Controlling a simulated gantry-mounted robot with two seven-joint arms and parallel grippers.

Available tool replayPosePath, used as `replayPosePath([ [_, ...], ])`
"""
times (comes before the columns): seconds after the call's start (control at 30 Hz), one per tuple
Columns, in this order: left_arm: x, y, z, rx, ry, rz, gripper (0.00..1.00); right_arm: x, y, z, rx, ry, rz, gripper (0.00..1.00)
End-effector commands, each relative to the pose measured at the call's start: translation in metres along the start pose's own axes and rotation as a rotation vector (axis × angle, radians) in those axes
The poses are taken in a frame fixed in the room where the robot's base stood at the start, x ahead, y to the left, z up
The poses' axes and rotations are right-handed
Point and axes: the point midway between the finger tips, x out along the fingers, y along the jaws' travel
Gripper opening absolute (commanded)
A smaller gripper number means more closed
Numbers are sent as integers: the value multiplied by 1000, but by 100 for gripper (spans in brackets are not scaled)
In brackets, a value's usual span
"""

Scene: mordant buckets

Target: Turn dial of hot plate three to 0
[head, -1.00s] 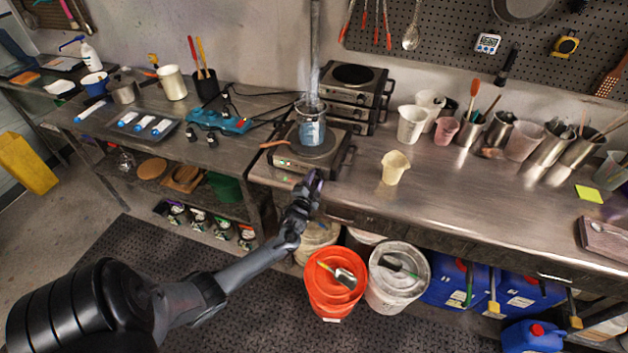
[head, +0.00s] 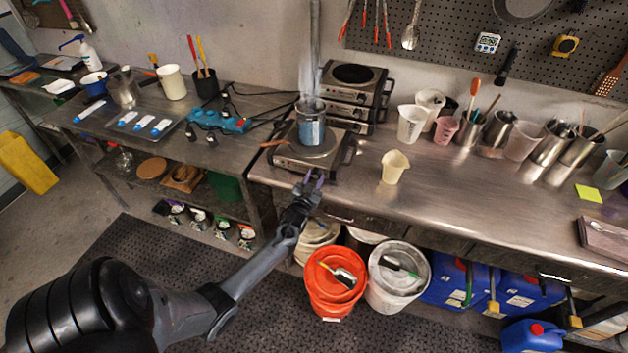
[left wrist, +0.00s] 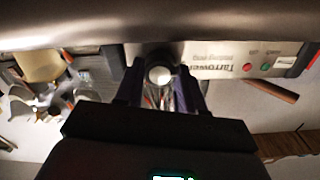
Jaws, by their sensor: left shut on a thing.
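The front hot plate (head: 290,160) stands near the metal bench's front edge, with a beaker of bluish liquid (head: 311,130) on its burner. I cannot read a number on it. My left gripper (head: 314,178) is at its front face. In the left wrist view the round dial (left wrist: 159,73) sits between the two dark fingers (left wrist: 160,92), which are shut on it. The hot plate's front panel (left wrist: 215,60) shows upside down there, with lettering and red and green lights. The dial's setting is not readable. My right gripper is not in view.
More hot plates (head: 352,82) are stacked behind. A metal rod (head: 315,45) rises above the beaker. A cream cup (head: 395,167) stands to the right on clear bench. Orange (head: 318,292) and white (head: 405,295) buckets sit below the bench edge.

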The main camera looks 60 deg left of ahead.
Motion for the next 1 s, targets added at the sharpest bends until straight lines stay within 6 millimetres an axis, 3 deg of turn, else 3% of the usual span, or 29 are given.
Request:
replayPosePath([
  [0.57,0,0,0,-40,0,0,8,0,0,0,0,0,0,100],
  [0.6,0,0,0,-40,0,0,40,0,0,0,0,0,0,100],
  [0.73,0,0,0,-39,0,0,60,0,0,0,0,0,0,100],
  [0.77,0,0,0,-39,0,0,64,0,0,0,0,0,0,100],
  [1.0,0,0,0,-38,0,0,64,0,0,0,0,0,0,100],
])
